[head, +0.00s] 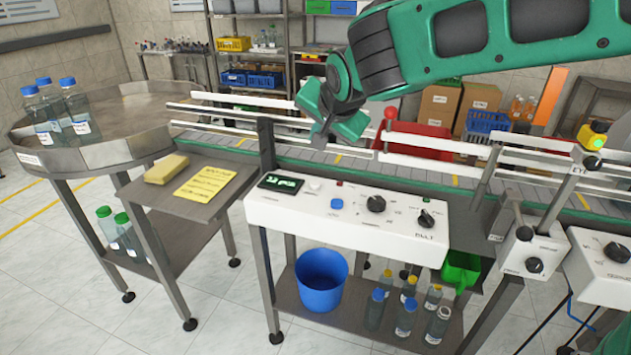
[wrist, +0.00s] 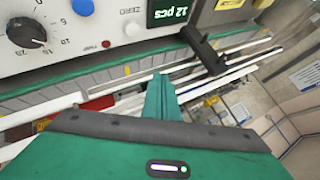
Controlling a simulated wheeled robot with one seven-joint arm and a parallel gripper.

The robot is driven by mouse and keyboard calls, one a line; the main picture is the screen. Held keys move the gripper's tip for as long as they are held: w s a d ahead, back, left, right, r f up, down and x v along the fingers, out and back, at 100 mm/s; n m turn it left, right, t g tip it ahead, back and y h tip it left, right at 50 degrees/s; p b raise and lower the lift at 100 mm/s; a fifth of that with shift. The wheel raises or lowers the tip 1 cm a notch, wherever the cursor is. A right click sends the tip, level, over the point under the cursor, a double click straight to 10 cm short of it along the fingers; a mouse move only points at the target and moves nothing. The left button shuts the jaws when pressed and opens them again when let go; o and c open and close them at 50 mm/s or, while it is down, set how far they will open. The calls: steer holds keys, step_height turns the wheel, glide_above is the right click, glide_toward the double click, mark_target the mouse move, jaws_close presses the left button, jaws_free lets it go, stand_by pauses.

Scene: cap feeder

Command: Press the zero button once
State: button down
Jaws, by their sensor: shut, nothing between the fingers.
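The white zero button (head: 315,185) sits on the white control panel (head: 270,214), just right of the dark display. In the wrist view the zero button (wrist: 132,29) is beside the printed word ZERO, and the display (wrist: 172,11) reads 12 pcs. My gripper (head: 319,142) is above the conveyor, behind and above the panel, apart from the button. In the wrist view the green fingers of my gripper (wrist: 161,80) are together with nothing between them.
A blue button (head: 337,203) and a black dial (head: 376,204) are close to the zero button. Conveyor rails (head: 430,143) run behind the panel.

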mark_target(317, 185)
steer(key=shift+f, duration=0.15)
steer(key=shift+f, duration=4.25)
steer(key=shift+s+f, duration=0.1)
steer(key=shift+f, duration=0.3)
steer(key=shift+f, duration=0.4)
steer(key=shift+r, duration=0.1)
steer(key=shift+a+r, duration=0.1)
steer(key=shift+r, duration=0.65)
steer(key=shift+r, duration=2.5)
